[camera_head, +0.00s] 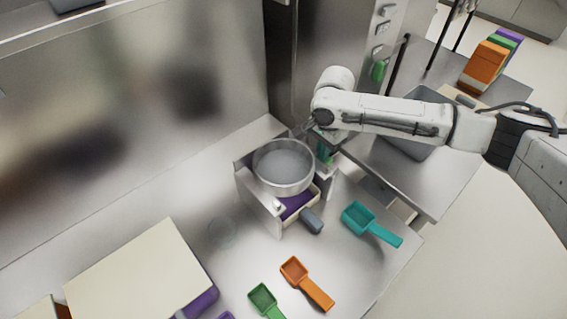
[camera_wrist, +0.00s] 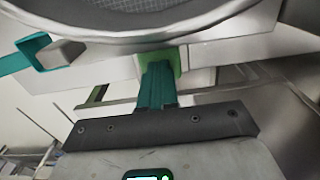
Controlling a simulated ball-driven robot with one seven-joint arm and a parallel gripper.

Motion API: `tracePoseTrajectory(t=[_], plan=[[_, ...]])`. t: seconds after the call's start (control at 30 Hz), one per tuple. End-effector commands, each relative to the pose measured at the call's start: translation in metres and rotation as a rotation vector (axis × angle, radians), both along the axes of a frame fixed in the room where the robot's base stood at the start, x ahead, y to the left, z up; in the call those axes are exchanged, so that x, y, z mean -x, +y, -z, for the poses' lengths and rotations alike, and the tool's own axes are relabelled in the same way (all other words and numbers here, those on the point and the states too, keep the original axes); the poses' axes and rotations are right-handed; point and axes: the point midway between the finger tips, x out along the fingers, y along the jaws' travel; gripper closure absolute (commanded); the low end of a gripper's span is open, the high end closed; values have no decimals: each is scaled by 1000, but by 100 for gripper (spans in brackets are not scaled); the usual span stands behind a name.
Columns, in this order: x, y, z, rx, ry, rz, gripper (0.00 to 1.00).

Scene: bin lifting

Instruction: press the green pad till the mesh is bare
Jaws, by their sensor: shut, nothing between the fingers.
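A round metal sieve (camera_head: 283,170) sits in a grey metal stand. Its inside looks plain grey in the head view; in the wrist view a strip of dark mesh (camera_wrist: 140,5) shows behind the rim, and I cannot tell whether anything covers the rest. The green pad (camera_wrist: 178,66) is on the stand's side below the rim. My gripper (camera_wrist: 158,72) is shut and empty, its teal fingers pointing at the pad. The tips overlap the pad in the picture; whether they touch it I cannot tell. In the head view my arm partly hides this spot.
A purple tray (camera_head: 294,206) with a grey handle sits under the sieve. Teal (camera_head: 358,217), orange (camera_head: 294,268) and green (camera_head: 262,298) scoops lie in front. A cream-topped box (camera_head: 140,275) stands at lower left. A grey bin (camera_head: 405,150) is beyond my arm.

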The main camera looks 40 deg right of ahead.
Motion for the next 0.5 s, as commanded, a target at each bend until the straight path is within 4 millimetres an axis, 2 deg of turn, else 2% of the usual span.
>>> tracePoseTrajectory(t=[0.37, 0.5], plan=[[0, 0, -1, 1, -1, 0, 100], [-1, 0, -8, 0, -3, 1, 100]])
